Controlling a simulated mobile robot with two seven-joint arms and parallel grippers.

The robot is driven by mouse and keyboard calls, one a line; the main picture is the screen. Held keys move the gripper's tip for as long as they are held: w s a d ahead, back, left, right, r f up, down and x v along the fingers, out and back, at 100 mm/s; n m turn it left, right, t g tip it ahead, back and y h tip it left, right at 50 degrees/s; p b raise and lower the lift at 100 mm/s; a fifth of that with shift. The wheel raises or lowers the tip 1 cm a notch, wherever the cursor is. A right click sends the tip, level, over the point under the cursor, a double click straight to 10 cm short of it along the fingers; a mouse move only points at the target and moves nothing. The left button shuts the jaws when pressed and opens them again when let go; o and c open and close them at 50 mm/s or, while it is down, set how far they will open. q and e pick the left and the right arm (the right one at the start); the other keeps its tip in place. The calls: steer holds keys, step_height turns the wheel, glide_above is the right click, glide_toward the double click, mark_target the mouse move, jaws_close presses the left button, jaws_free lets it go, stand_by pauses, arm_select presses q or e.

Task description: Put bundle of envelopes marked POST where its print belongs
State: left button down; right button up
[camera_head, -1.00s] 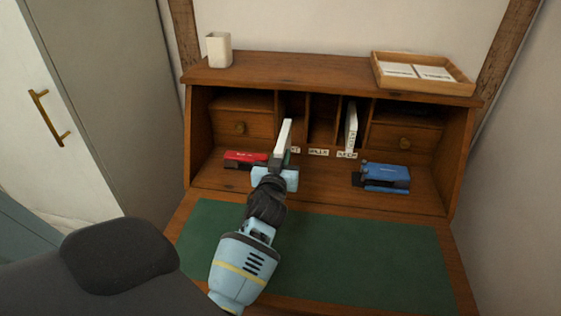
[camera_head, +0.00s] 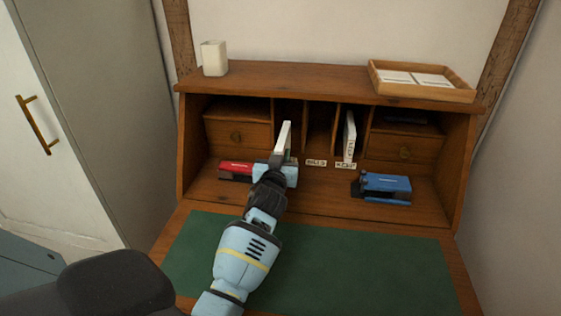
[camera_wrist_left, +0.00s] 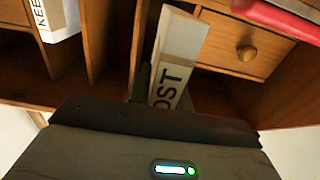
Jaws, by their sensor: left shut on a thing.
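The white bundle of envelopes (camera_head: 284,138) stands on edge, tilted, in my left gripper (camera_head: 277,168), which is shut on it. In the left wrist view the bundle (camera_wrist_left: 182,40) shows the letters "OST"; the rest of the print is hidden. The gripper is at the left narrow slot of the wooden desk (camera_head: 300,200), with the bundle at the slot's mouth. I cannot tell how deep it reaches. The slot label there is hidden behind the gripper. Labels under the middle slot (camera_head: 316,162) and right slot (camera_head: 345,164) show. My right gripper is not in view.
Another white bundle (camera_head: 349,138) stands in the right slot; it reads "KEE" in the wrist view (camera_wrist_left: 58,15). A red stapler (camera_head: 235,171) lies left of the gripper, a blue device (camera_head: 385,186) to the right. A cup (camera_head: 214,58) and tray (camera_head: 421,92) stand on top.

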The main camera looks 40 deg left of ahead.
arm_select(q)
steer(key=shift+b+x, duration=1.1)
steer(key=shift+x, duration=1.25)
steer(key=shift+f+b+x, duration=0.1)
steer(key=shift+b+x, duration=0.5)
steer(key=shift+x, duration=0.25)
steer(key=shift+f+b+x, duration=0.15)
steer(key=shift+b+x, duration=0.4)
steer(key=shift+x, duration=0.3)
steer(key=shift+b+x, duration=0.9)
steer(key=shift+x, duration=0.25)
steer(key=shift+w+a+b, duration=0.3)
steer(key=shift+w+b, duration=0.3)
steer(key=shift+w, duration=0.05)
steer(key=shift+f+b, duration=0.2)
steer(key=shift+b, duration=0.1)
steer(key=c, duration=1.2)
jaws_free()
steer(key=shift+s+d+f, duration=0.1)
steer(key=shift+s, duration=0.05)
